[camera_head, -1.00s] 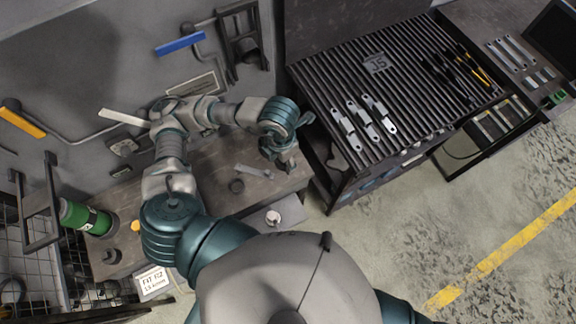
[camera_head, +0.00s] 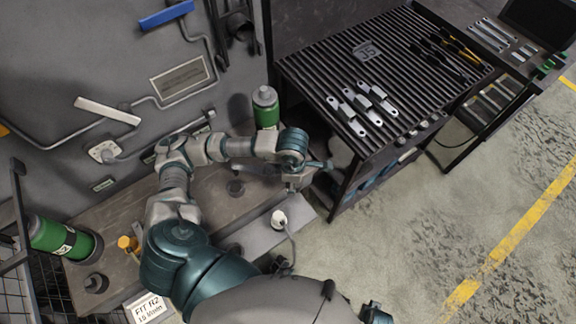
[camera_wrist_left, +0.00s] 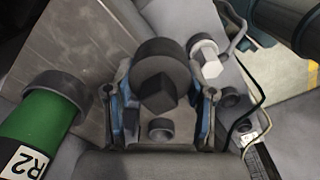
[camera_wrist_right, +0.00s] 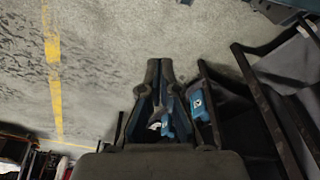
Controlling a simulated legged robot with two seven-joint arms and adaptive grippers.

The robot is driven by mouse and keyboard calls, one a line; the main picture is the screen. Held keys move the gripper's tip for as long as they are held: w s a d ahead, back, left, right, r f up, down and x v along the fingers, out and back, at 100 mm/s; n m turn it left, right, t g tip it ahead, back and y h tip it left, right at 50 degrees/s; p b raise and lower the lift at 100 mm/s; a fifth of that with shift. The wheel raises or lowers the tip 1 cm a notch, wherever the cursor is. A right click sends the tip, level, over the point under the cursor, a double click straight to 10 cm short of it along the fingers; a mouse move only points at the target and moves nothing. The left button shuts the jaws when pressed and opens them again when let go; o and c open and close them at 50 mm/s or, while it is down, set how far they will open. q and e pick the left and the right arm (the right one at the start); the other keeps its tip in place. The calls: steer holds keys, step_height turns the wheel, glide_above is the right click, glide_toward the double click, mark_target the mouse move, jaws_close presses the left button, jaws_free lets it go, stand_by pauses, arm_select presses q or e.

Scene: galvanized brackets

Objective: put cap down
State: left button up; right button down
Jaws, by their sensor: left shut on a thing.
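In the left wrist view, my left gripper (camera_wrist_left: 160,92) is shut on a dark round cap (camera_wrist_left: 157,58) with a square block on it; one finger lies on each side. In the head view my left gripper (camera_head: 298,182) is over the right end of the brown workbench (camera_head: 130,215), its grip too small to make out. A green cylinder (camera_head: 265,108) stands by the wall behind my left forearm. A green cylinder labelled R2 (camera_wrist_left: 38,125) is close at the left in the left wrist view. In the right wrist view my right gripper (camera_wrist_right: 161,68) has its fingertips together, above the floor.
A dark round piece (camera_head: 236,187) lies on the bench. A white fitting (camera_head: 279,218) with a cable is on a grey plate (camera_head: 262,238) at its front. Another green cylinder (camera_head: 55,238) is at the left. A ribbed table (camera_head: 325,55) holds several brackets (camera_head: 376,97).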

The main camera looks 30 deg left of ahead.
arm_select(q)
steer(key=w+a, duration=0.4)
steer(key=a, duration=0.1)
steer(key=shift+w+f, duration=0.35)
steer(key=shift+f, duration=0.05)
steer(key=shift+w+a, duration=0.25)
steer(key=shift+w, duration=0.25)
steer(key=shift+d+f, duration=0.1)
steer(key=shift+f, duration=0.2)
step_height(320, 180, down, 2)
steer(key=shift+f, duration=0.45)
steer(key=shift+a, duration=0.25)
steer(key=o, duration=1.1)
steer(key=shift+a, duration=0.1)
steer(key=shift+o, duration=0.2)
steer(key=shift+d, duration=0.2)
arm_select(e)
steer(key=shift+w+r, duration=0.1)
steer(key=shift+r, duration=0.55)
steer(key=shift+d, duration=0.1)
